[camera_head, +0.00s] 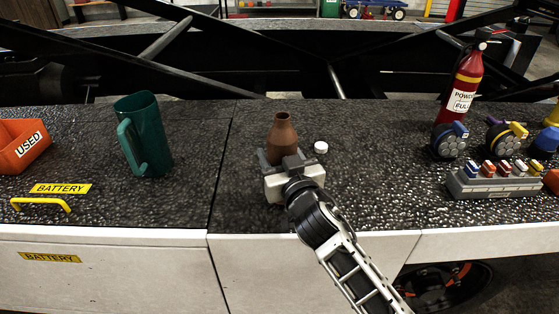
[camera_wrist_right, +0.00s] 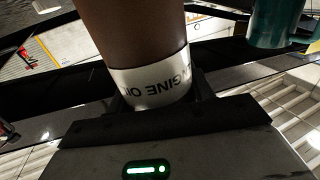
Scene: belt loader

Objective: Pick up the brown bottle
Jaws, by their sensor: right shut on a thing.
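The brown bottle (camera_head: 283,136) stands upright on the dark speckled top of the belt loader in the head view. My right gripper (camera_head: 284,162) is at its lower body, shut on it, and hides its base. In the right wrist view the bottle (camera_wrist_right: 135,35) fills the upper middle, with a white label reading "ENGINE OIL" in part. The right gripper's jaws (camera_wrist_right: 155,105) are around the label. Whether the bottle touches the surface cannot be told. My left gripper is not in view.
A white cap (camera_head: 321,147) lies just right of the bottle. A green jug (camera_head: 145,135) and an orange "USED" bin (camera_head: 22,146) stand left. A red extinguisher (camera_head: 461,90), round connectors (camera_head: 449,141) and a grey rack (camera_head: 494,184) are at right.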

